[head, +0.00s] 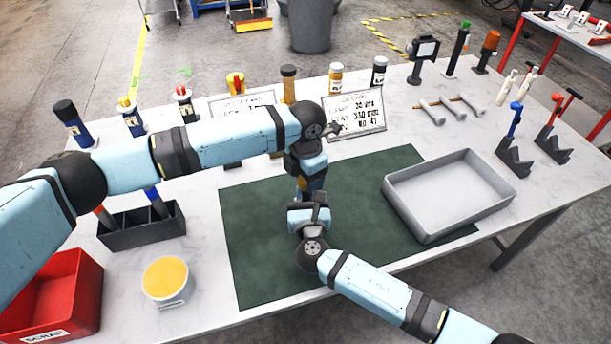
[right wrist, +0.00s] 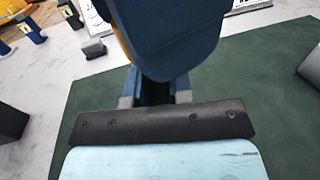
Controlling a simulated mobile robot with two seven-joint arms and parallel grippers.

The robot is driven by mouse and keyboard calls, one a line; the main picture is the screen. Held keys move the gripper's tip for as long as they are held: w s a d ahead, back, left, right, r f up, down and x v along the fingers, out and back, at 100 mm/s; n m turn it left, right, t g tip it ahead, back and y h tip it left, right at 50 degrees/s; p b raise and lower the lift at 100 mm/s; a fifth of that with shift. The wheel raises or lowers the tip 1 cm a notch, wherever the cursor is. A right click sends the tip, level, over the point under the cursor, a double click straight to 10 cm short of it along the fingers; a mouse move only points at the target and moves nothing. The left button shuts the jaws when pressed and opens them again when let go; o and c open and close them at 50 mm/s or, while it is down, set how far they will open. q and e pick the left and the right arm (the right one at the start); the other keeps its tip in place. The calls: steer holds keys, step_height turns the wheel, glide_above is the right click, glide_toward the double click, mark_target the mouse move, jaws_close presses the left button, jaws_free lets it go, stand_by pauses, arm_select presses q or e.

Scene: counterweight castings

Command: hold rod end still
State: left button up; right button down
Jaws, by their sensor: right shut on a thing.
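My right gripper (head: 311,200) comes in from the lower right over the green mat (head: 262,245). It is shut on a small thing, taken as the rod end, which its body and the left arm mostly hide. In the right wrist view, its two grey fingers (right wrist: 154,96) stand either side of something dark, under a large dark blue body that fills the top middle. My left gripper (head: 312,180) points down just above and behind the right one. Its fingers are hidden, so I cannot tell whether it is open or holds anything.
A grey tray (head: 395,205) lies on the right of the mat. A dark divided holder (head: 140,236), a yellow-topped tub (head: 165,279) and a red scrap bin (head: 90,300) stand left. Signs (head: 355,112) and several bottles line the back. Dark stands (head: 513,163) are at right.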

arm_select(q)
steer(key=shift+r, duration=2.25)
steer(key=shift+c, duration=0.5)
